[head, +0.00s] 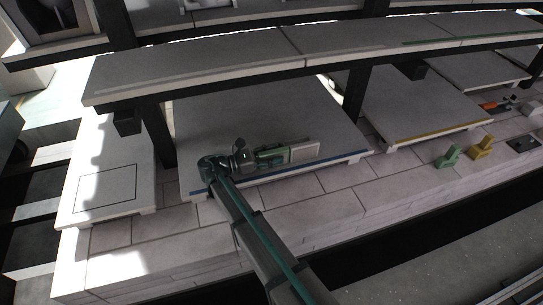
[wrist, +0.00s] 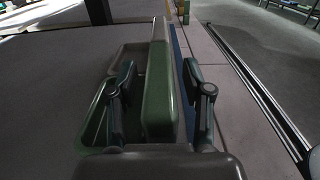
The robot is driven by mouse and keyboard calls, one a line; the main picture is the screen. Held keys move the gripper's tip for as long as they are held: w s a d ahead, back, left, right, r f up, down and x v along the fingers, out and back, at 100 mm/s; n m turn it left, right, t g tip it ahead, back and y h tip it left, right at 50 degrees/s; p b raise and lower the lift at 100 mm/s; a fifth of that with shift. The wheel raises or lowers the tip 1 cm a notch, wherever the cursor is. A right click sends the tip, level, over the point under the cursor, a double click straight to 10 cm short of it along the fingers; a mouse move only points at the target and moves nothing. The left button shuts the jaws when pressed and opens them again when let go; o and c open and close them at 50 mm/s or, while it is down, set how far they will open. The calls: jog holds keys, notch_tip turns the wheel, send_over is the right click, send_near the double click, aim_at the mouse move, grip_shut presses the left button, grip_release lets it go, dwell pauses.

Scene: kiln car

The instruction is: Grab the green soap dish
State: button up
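The green soap dish (wrist: 157,92) lies in the wrist view as a shallow tray with a thick raised side. It also shows in the head view (head: 268,155), partly hidden by my gripper. My gripper (wrist: 161,95) is open, its two fingers on either side of that raised green side. A narrow gap shows on each side of it, so I see no firm contact. The left finger hangs over the tray's hollow. In the head view my gripper (head: 248,158) is at the dish's left end.
A pale grey dish (head: 303,151) sits right beyond the green one, close to it. Both lie near the blue-striped front edge of a grey shelf (head: 240,110). An upper shelf (head: 210,60) and dark posts stand behind. Yellow-green pieces (head: 482,148) stand farther right.

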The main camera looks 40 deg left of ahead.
grip_shut()
jog(key=shift+r, duration=0.1)
